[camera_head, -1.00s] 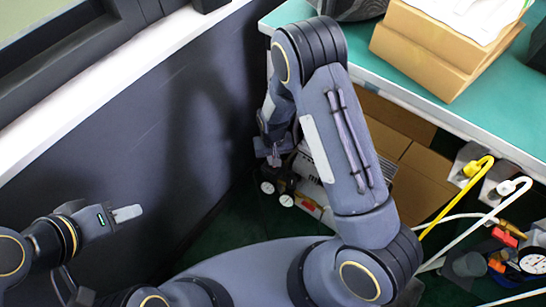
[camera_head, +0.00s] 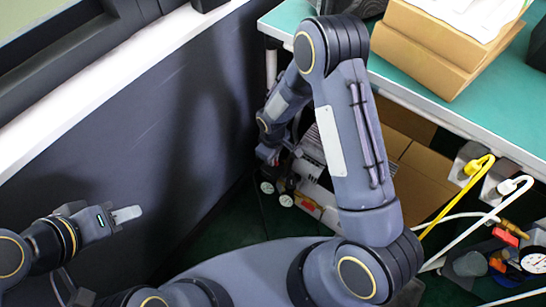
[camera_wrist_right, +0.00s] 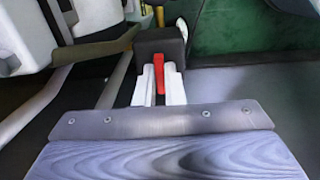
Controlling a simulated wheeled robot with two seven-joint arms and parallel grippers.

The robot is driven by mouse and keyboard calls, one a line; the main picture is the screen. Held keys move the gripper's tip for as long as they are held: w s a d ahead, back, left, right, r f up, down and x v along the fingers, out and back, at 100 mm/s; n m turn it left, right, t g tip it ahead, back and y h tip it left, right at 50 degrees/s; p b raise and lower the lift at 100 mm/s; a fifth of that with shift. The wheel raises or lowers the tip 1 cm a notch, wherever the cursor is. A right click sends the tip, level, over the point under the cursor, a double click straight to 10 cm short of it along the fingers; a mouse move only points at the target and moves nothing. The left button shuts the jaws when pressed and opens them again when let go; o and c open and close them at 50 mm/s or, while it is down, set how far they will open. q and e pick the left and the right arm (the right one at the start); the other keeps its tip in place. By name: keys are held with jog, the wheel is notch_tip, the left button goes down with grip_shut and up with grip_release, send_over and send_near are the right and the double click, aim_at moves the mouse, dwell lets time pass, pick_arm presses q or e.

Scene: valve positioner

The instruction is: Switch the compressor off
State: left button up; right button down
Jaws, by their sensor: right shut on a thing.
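The compressor (camera_head: 312,172) stands low on the floor under the bench, partly hidden by my right arm. Two round gauges (camera_head: 286,200) show at its front. In the right wrist view, a red switch lever (camera_wrist_right: 158,78) sits at a black box (camera_wrist_right: 160,45). The pale fingers of my right gripper (camera_wrist_right: 158,88) are on either side of the red lever and shut on it. In the head view the right hand is down at the compressor and its fingertips are hard to make out. My left gripper (camera_head: 126,214) is empty at the left, away from the compressor; its finger gap cannot be made out.
A teal-topped bench (camera_head: 420,85) stands above the compressor, with cardboard boxes (camera_head: 435,50) on it. A dark wall (camera_head: 130,130) is close on the left. Yellow and white hoses (camera_head: 455,200) and a gauge (camera_head: 534,262) are at the right. Dark green floor shows between.

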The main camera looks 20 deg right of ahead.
dwell(0.4)
jog(key=c, duration=1.5)
grip_release()
notch_tip(320, 180, up, 7)
jog(key=shift+p, duration=1.1)
jog(key=shift+r, duration=0.4)
